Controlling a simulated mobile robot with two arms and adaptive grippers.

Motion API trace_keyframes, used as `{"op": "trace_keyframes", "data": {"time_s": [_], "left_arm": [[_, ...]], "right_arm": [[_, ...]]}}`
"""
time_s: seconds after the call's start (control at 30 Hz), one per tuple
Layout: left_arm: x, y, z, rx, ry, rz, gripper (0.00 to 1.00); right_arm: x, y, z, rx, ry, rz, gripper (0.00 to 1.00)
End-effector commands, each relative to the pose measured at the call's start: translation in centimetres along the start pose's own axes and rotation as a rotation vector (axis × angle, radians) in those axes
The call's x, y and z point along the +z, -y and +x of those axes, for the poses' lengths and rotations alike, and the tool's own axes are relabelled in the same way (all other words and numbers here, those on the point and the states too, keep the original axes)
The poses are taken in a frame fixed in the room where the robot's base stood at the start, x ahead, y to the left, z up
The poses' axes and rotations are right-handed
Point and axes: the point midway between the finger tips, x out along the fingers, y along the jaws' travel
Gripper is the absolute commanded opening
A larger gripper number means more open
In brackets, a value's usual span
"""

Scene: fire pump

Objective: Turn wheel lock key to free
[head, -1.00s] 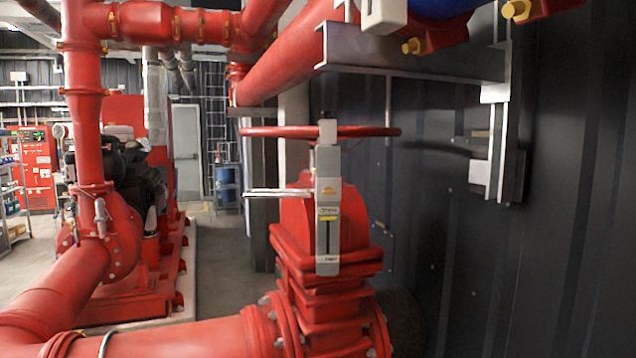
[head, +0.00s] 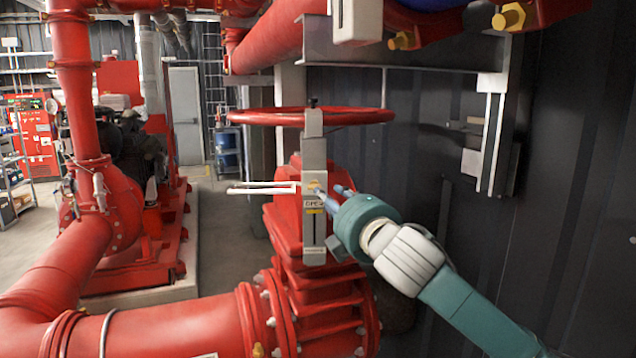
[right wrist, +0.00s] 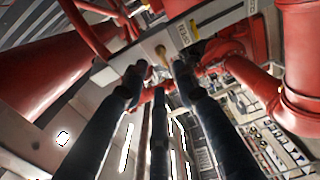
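The wheel lock is a grey upright bar (head: 314,235) on the red valve, reaching up to the red handwheel (head: 262,118). A small brass key (head: 314,184) sits on its front face; it also shows in the right wrist view (right wrist: 161,52). A pale U-shaped shackle (head: 262,187) sticks out to the left of the bar. My right gripper (head: 333,194) is just right of the key. In the right wrist view its dark fingers (right wrist: 158,75) are spread, with the key beyond and between their tips. Contact cannot be told. My left gripper is not in view.
A large red pipe (head: 165,335) runs across the front below the valve. A grey bracket (head: 400,52) and red pipes hang above. A dark wall (head: 575,200) stands close on the right. Open floor (head: 222,240) lies to the left of the valve.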

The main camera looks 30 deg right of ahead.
Motion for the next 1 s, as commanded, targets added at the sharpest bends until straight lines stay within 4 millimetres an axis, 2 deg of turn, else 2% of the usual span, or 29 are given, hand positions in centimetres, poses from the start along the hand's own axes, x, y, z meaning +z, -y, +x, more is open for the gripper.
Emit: {"op": "trace_keyframes", "data": {"time_s": [0.03,0.2,0.4,0.6,0.83,1.0], "left_arm": [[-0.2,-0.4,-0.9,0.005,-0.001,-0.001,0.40],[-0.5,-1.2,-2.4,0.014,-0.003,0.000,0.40],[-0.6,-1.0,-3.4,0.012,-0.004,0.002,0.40],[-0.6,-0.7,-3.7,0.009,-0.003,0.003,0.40],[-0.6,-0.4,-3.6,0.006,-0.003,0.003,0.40],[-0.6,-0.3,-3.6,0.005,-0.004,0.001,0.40]], "right_arm": [[0.0,-0.4,1.0,-0.002,0.000,0.005,0.29],[0.0,-0.5,4.4,-0.001,0.000,0.006,0.29],[0.0,-0.2,7.2,-0.001,-0.001,0.005,0.29],[-0.1,0.0,8.3,0.000,-0.002,0.004,0.29],[-0.1,0.1,8.4,0.000,-0.002,0.003,0.29],[-0.1,0.1,8.3,0.000,-0.002,0.003,0.00]]}}
